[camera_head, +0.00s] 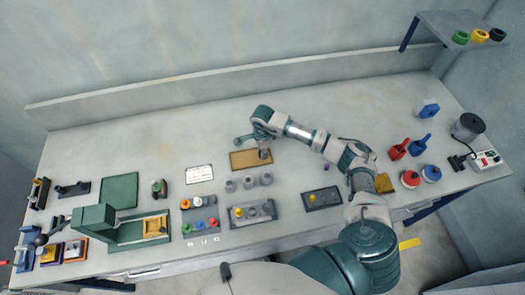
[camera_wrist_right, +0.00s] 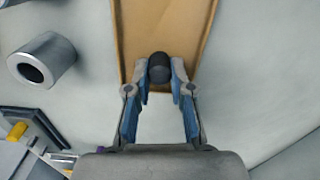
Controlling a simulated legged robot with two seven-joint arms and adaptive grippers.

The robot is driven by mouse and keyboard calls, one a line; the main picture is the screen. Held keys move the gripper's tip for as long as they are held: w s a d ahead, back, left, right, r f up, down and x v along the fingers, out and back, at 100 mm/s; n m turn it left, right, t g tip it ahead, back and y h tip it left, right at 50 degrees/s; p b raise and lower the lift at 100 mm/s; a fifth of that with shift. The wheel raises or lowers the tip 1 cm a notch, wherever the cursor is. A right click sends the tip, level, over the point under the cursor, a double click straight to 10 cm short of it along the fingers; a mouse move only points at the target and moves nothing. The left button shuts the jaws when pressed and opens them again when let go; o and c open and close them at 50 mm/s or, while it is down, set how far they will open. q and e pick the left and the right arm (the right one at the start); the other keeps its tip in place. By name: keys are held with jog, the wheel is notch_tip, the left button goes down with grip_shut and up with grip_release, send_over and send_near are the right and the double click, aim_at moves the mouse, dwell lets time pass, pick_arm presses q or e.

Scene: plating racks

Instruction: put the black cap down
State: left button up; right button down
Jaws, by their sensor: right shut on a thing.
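The black cap (camera_wrist_right: 159,66) is held between the two fingertips of my right gripper (camera_wrist_right: 160,78). In the wrist view it is small, dark and rounded, and its lower part is partly hidden by the fingers. A tan shallow tray (camera_wrist_right: 128,35) lies directly behind the cap in that view. In the head view my right gripper (camera_head: 264,152) points down over the right part of the tan tray (camera_head: 240,163). I cannot tell whether the cap touches the tray floor. My left gripper is not seen.
Grey cylinders (camera_head: 247,182) stand just in front of the tray, and one shows at left in the wrist view (camera_wrist_right: 42,62). A white card (camera_head: 199,174) lies left of the tray. A grey rack (camera_head: 252,213) with a yellow piece is nearer. The bench behind the tray is clear.

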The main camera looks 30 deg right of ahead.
jog(key=c, duration=1.2)
grip_release()
jog(key=shift+o, duration=0.9)
jog(key=shift+a, duration=0.15)
jog(key=shift+r, duration=0.1)
jog(key=shift+a+r, duration=0.1)
jog(key=shift+r, duration=0.15)
notch_tip(320, 180, up, 12)
jog(key=b, duration=0.1)
jog(key=shift+f, duration=0.25)
